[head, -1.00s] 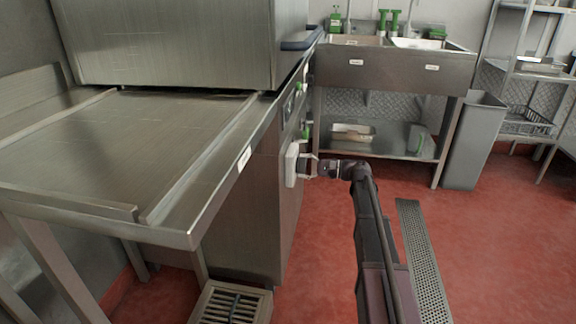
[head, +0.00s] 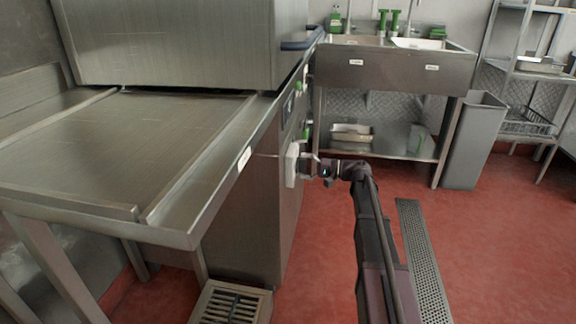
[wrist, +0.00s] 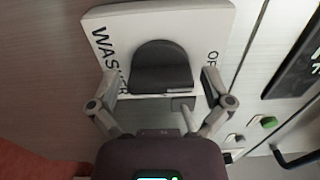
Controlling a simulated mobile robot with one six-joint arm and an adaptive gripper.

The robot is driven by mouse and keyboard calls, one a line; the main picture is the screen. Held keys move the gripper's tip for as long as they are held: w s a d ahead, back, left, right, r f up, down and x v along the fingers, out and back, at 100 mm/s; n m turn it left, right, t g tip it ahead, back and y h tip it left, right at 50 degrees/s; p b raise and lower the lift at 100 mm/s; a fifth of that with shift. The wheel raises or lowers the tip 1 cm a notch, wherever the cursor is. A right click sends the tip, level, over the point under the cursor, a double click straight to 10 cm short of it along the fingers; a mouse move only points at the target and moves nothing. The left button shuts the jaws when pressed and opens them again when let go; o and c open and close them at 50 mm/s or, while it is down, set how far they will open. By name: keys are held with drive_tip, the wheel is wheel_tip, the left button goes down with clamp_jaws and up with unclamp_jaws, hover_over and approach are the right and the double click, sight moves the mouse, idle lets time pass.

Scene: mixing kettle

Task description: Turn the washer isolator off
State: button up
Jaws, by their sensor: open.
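The washer isolator (wrist: 210,25) is a white plate with dark lettering, partly readable as "WAS…", and a dark rounded knob (wrist: 162,62) in its middle. In the head view the isolator (head: 291,164) stands out from the side of the steel washer. My gripper (wrist: 162,88) is open, with one finger on each side of the knob's lower part. I cannot tell whether the fingers touch the knob. In the head view my gripper (head: 308,167) is right up at the isolator from the right, and the knob is hidden there.
The washer (head: 245,210) has a steel side table (head: 120,150) on the left. A green button (wrist: 269,122) and a dark handle (wrist: 296,158) lie right of the isolator. A sink unit (head: 390,70) and grey bin (head: 473,140) stand behind.

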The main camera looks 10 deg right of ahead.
drive_tip(key=v, duration=0.7)
idle(0.6)
